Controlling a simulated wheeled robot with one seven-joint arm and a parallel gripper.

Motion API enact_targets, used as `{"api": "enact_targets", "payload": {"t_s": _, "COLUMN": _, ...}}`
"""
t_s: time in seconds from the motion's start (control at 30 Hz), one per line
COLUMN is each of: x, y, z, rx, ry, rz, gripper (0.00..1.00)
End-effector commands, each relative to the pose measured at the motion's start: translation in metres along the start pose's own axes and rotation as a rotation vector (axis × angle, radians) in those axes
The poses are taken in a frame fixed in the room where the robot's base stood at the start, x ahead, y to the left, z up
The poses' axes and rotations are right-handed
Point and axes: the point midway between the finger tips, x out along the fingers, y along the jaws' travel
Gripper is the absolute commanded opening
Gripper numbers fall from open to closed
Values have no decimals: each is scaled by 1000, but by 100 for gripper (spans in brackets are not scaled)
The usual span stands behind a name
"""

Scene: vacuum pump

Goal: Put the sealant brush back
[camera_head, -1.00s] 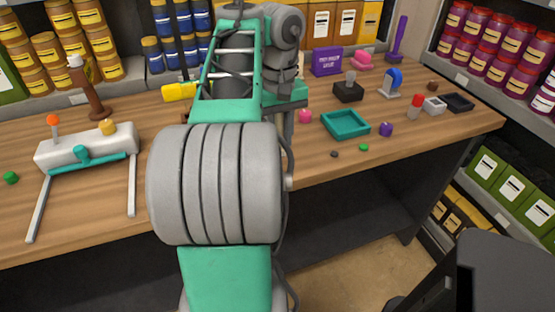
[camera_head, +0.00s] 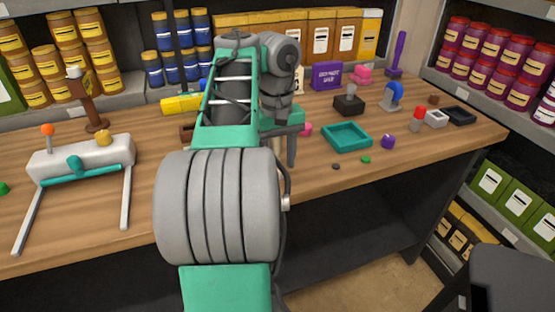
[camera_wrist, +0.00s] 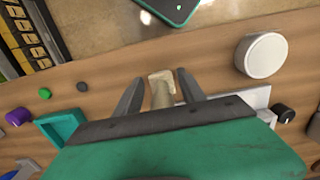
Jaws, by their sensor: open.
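In the wrist view, a pale beige, brush-like thing (camera_wrist: 162,88), which I take to be the sealant brush, lies between the two fingers of my gripper (camera_wrist: 160,76). The fingers are apart, with a gap on each side of it. Its lower part is hidden behind my gripper's body, so I cannot tell how far it reaches down.
A teal tray (camera_head: 347,137) and a purple knob (camera_head: 387,142) are right of my arm. A grey device with teal handle (camera_head: 82,157) stands left. A white round thing (camera_wrist: 262,55) is near the gripper. Shelves of jars line the back and right.

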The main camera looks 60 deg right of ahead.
Motion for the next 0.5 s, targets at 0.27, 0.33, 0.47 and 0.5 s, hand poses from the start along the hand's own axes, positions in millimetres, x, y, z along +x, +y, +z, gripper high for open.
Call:
{"api": "enact_targets", "payload": {"t_s": 0.27, "x": -22, "y": 0, "z": 0, "rx": 0, "ry": 1, "rz": 0, "gripper": 47}}
{"api": "enact_targets", "payload": {"t_s": 0.33, "x": -40, "y": 0, "z": 1, "rx": 0, "ry": 1, "rz": 0, "gripper": 47}}
{"api": "enact_targets", "payload": {"t_s": 0.47, "x": -75, "y": 0, "z": 1, "rx": 1, "ry": 0, "rz": 0, "gripper": 47}}
{"api": "enact_targets", "payload": {"t_s": 0.5, "x": -84, "y": 0, "z": 1, "rx": -1, "ry": -1, "rz": 0, "gripper": 47}}
